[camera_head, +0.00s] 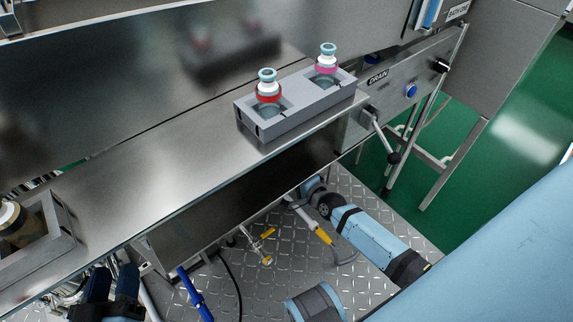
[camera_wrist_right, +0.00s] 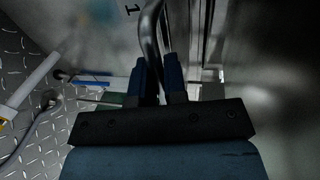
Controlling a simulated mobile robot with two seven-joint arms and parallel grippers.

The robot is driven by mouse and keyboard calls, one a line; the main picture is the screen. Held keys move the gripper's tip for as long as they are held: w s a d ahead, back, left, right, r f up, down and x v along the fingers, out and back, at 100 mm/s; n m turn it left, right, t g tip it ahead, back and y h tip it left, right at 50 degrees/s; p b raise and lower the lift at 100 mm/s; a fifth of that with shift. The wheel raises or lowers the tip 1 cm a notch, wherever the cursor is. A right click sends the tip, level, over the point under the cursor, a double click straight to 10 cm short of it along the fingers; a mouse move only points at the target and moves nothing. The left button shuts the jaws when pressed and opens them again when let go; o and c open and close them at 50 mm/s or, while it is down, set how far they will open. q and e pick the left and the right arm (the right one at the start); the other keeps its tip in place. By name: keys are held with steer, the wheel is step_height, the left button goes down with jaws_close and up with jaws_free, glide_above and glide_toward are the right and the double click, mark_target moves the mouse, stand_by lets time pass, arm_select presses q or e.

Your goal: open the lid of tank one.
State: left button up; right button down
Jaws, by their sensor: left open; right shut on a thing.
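In the right wrist view my right gripper (camera_wrist_right: 157,78) is shut on a curved metal bar handle (camera_wrist_right: 148,38), which runs down between its fingers. A metal surface (camera_wrist_right: 112,12) beside the handle carries a dark mark like a "1". The lid as a whole does not show, so I cannot tell how far it is open. My left gripper (camera_head: 111,284) is open and empty at the lower left, below the bench's front edge.
A grey holder (camera_head: 300,115) with two bottles (camera_head: 267,88) stands on the steel bench (camera_head: 150,190). Another grey tray (camera_head: 62,235) sits at the far left. Hoses hang below.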

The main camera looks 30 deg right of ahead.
steer(key=c, duration=1.2)
jaws_free()
steer(key=shift+s, duration=0.1)
arm_select(q)
step_height(320, 180, down, 6)
steer(key=s+a+g+y+p, duration=0.1)
steer(key=a+g+y+p, duration=0.1)
steer(key=g+p, duration=0.1)
steer(key=shift+a, duration=0.3)
arm_select(e)
steer(key=v, duration=1.3)
steer(key=shift+s, duration=0.25)
